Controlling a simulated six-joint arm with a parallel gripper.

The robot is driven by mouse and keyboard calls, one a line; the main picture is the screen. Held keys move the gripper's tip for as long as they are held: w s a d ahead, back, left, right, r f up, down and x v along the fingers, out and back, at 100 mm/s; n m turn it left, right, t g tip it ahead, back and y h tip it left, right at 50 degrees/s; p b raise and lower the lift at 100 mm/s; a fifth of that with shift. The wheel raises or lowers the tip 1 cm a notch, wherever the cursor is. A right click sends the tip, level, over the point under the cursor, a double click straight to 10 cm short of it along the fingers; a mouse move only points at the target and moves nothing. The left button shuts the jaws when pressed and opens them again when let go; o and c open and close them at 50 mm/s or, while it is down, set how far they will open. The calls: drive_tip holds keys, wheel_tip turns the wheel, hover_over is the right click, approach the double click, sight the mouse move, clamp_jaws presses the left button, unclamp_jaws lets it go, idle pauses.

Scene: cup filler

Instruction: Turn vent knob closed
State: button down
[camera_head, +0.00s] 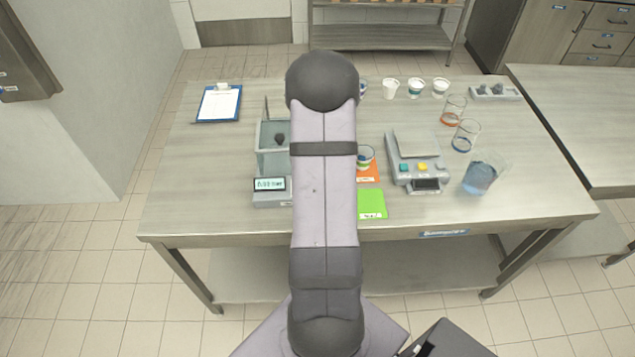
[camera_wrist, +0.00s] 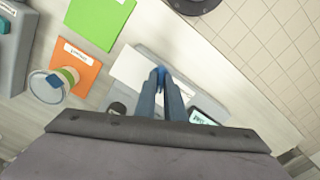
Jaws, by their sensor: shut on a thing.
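In the wrist view the device's pale housing (camera_wrist: 128,65) lies under my gripper (camera_wrist: 161,72). The fingers are close together, shut on a small bright blue part, which I take as the vent knob (camera_wrist: 162,70). The fingertips cover most of it, so its turn angle cannot be read. The gripper is not visible in the head view.
An orange card (camera_head: 369,173) with a cup (camera_head: 365,159) and a green card (camera_head: 371,205) lie right of the device. A scale (camera_head: 418,160), beakers and a blue-filled jug (camera_head: 481,177) stand further right. A clipboard (camera_head: 219,103) lies at the back left.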

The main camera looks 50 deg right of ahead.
drive_tip(key=n, duration=1.2)
drive_tip(key=shift+w+r, duration=0.1)
drive_tip(key=shift+n, duration=0.3)
drive_tip(key=c, duration=1.8)
unclamp_jaws()
drive_tip(key=shift+c, duration=0.2)
drive_tip(key=shift+r+b, duration=1.3)
drive_tip(key=shift+r, duration=2.35)
